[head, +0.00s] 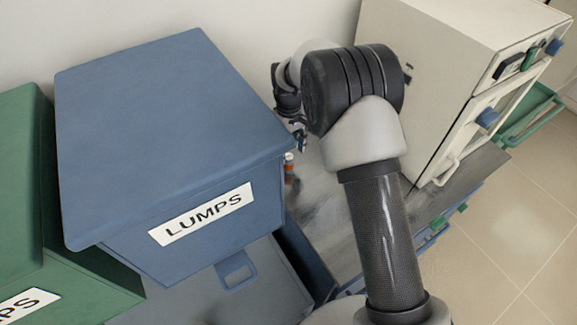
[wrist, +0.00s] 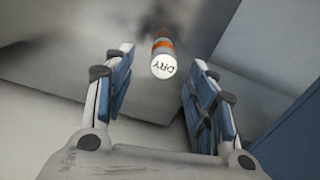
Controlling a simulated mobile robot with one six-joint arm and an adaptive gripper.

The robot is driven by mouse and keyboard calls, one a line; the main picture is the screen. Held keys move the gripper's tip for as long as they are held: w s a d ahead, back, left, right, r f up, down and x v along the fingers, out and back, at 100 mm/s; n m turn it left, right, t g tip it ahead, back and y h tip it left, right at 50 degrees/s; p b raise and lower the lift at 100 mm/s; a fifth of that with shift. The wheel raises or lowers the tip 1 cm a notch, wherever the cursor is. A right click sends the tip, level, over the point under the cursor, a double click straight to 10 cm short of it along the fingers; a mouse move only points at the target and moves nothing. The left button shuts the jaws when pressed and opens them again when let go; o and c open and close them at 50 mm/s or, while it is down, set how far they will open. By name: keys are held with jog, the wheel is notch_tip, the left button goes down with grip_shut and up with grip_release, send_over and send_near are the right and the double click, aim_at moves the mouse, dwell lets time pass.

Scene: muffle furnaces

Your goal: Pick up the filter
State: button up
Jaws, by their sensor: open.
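In the head view, a bit of the filter (head: 289,163) shows beside the blue bin, below my gripper. My gripper (wrist: 164,80) is open, with one blue-padded finger on each side of the filter in the picture. I see no finger touching it. In the head view my gripper (head: 300,138) is mostly hidden behind my own arm.
A blue bin labelled LUMPS (head: 170,130) stands close left of my gripper. A green bin (head: 25,190) is farther left. A cream furnace (head: 425,80) stands to the right. The grey worktop (head: 325,215) between them is narrow and partly covered by my arm.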

aim_at(288, 156)
jog(key=f+b, duration=0.1)
jog(key=f, duration=0.2)
jog(key=f+b, duration=0.1)
jog(key=f, duration=0.2)
jog(key=shift+s+a, duration=0.1)
jog(key=shift+s, duration=0.1)
jog(key=shift+r, duration=0.1)
jog(key=shift+c, duration=0.3)
jog(key=c, duration=1.1)
